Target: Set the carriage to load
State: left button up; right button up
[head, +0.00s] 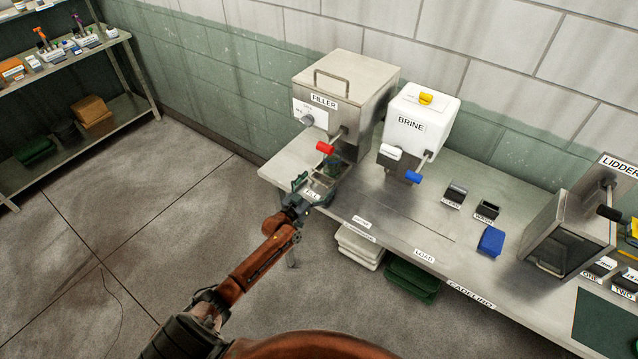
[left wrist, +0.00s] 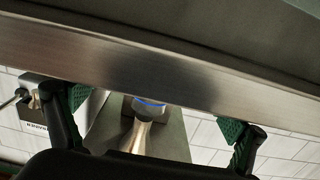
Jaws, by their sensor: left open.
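The carriage (head: 326,183) looks like a small metal tray with a dark green item on it, under the filler's red-handled spout. It sits by a label that appears to read FILL (head: 312,192). A LOAD label (head: 424,255) lies further right along the bench edge. My left gripper (head: 297,203) is at the carriage's near left side, partly covering it. In the left wrist view my left gripper (left wrist: 154,110) has its green-padded fingers spread, with a metal edge (left wrist: 150,55) across the top. I cannot tell whether it touches the carriage. My right gripper is not in view.
The filler (head: 340,85) and white brine unit (head: 420,125) stand behind the carriage. A blue block (head: 490,241) and the lidder (head: 570,230) are further right on the bench (head: 400,215). White bins (head: 360,247) and green bins (head: 411,280) sit below.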

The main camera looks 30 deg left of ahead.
pick_arm(q)
jog(key=c, duration=1.7)
